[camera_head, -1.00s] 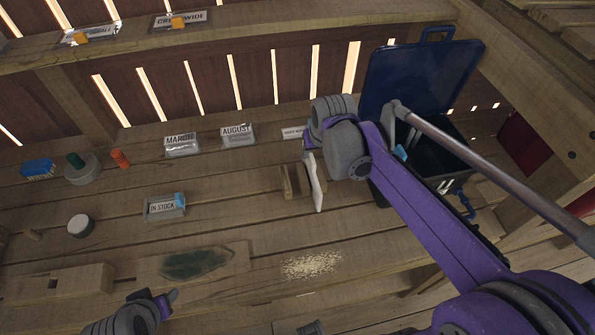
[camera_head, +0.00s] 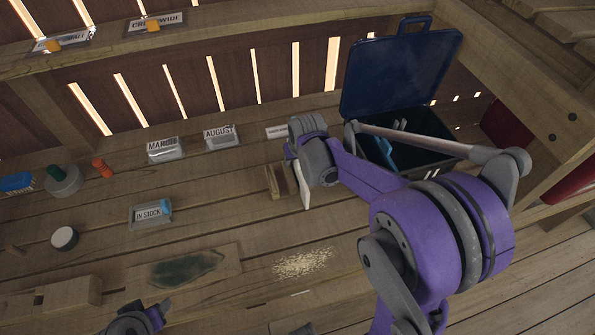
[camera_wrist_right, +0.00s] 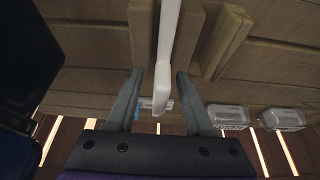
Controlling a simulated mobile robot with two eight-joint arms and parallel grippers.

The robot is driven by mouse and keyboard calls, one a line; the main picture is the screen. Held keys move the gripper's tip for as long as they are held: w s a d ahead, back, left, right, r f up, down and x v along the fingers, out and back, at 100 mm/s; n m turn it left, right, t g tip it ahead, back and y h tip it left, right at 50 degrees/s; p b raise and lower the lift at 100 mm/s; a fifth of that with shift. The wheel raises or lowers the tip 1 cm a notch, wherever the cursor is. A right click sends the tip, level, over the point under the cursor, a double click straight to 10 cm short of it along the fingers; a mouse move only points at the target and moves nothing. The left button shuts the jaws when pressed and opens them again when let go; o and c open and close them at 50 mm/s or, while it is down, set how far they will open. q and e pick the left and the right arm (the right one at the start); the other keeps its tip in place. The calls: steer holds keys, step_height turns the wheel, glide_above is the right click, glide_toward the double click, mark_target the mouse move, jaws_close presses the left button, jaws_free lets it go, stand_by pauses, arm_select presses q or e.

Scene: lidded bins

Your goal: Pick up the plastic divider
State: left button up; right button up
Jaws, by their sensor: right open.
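The white plastic divider (camera_head: 303,186) stands on edge by a small slotted wooden block (camera_head: 275,181) on the bench. In the right wrist view the divider (camera_wrist_right: 167,50) runs down between the two fingers of my right gripper (camera_wrist_right: 159,75), which are apart with a gap on each side. In the head view my right gripper (camera_head: 294,160) is at the upper end of the divider, and its fingers are partly hidden. My left gripper (camera_head: 150,312) is at the bottom edge, mostly cut off; its jaws are unclear.
A blue bin (camera_head: 435,160) with its lid (camera_head: 400,70) raised stands right of the divider, partly behind my right arm. Labelled clear boxes (camera_head: 166,150) stand to the left. An "IN STOCK" box (camera_head: 150,216) and a heap of grains (camera_head: 302,263) lie nearer.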

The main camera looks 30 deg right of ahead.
steer(key=shift+s, duration=0.1)
jaws_close()
steer(key=shift+r, duration=0.15)
